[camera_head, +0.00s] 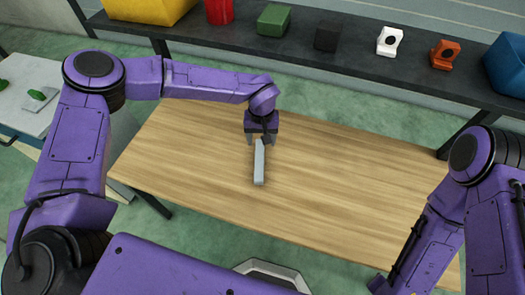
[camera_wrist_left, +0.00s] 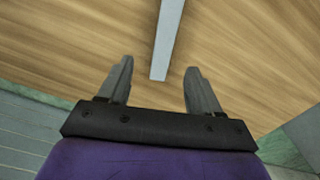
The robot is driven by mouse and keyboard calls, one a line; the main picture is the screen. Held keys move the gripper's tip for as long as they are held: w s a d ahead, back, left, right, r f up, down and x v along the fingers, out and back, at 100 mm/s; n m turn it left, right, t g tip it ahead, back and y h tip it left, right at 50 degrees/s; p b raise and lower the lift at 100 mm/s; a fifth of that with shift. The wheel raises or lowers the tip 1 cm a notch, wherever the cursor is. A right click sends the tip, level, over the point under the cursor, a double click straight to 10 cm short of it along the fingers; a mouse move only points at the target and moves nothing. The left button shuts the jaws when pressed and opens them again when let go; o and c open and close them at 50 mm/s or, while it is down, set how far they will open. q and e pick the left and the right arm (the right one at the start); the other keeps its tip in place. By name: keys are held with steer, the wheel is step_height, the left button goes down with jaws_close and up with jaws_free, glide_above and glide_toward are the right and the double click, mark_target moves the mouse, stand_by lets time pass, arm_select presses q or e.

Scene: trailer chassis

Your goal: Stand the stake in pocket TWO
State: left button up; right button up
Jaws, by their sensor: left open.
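A light grey bar, which looks like the stake (camera_head: 259,168), lies flat on the wooden table, its length running towards me. My left gripper (camera_head: 263,139) is at its far end, pointing down, with its fingers apart. In the left wrist view the stake (camera_wrist_left: 166,38) comes in from the top, and its end reaches between the two fingers of the left gripper (camera_wrist_left: 159,66). A gap shows on both sides, so the fingers do not touch it. My right arm is at the lower right, and its gripper is out of view. I cannot make out pocket TWO in either view.
The wooden table (camera_head: 350,185) is otherwise bare. A dark shelf (camera_head: 300,58) behind it holds a yellow bin (camera_head: 150,8), a red can (camera_head: 219,10), a blue bin (camera_head: 508,65) and several small blocks. A grey side table (camera_head: 25,85) stands at the left.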

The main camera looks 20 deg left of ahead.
mark_target(260, 159)
arm_select(q)
steer(key=f, duration=0.6)
steer(key=s+f, duration=0.1)
steer(key=f, duration=0.3)
steer(key=shift+a, duration=0.25)
steer(key=shift+r, duration=0.1)
jaws_close()
